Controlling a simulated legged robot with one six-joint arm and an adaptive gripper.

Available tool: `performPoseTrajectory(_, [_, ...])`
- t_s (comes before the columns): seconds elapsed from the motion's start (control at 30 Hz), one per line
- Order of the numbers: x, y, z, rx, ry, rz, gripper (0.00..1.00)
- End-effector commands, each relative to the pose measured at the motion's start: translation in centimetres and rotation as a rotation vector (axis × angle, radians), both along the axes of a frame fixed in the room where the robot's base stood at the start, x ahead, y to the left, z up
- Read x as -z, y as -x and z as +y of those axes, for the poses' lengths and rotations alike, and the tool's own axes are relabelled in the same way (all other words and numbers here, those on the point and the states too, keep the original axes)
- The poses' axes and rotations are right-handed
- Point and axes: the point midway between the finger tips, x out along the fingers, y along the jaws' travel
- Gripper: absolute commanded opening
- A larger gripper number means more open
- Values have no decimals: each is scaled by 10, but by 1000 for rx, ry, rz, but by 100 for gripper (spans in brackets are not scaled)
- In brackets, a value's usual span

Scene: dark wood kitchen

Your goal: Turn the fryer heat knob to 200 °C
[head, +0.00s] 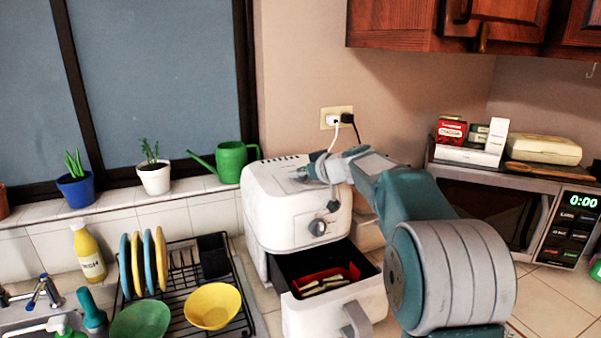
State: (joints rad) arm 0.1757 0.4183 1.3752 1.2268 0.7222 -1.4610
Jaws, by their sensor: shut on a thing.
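The white fryer (278,215) stands on the counter in the middle of the head view. Its drawer (322,310) is pulled out, with pale food pieces (322,285) inside. A grey round knob (318,227) is on its front, with a smaller grey part (332,206) just above it. My gripper (302,173) reaches in from the right to the fryer's top near the front edge. It is shut on what seems to be the heat knob there, mostly hidden by the fingers. The dial's markings cannot be read.
A dish rack (240,325) with plates and bowls stands left of the fryer. A green watering can (232,160) is on the sill behind it. A microwave (520,205) is at the right, with boxes on top. A plugged-in cord (335,136) hangs behind the fryer.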

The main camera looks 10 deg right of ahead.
Motion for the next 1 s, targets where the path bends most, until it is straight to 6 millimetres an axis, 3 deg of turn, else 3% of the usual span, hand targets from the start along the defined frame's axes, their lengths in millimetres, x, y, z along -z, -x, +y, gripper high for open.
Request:
performPoseTrajectory(0.5, [2, 0, 1, 340, 3, 6, 0])
performPoseTrajectory(0.97, [2, 0, 0, 383, 1, 1, 0])
performPoseTrajectory(1.0, [2, 0, 0, 383, 1, 1, 60])
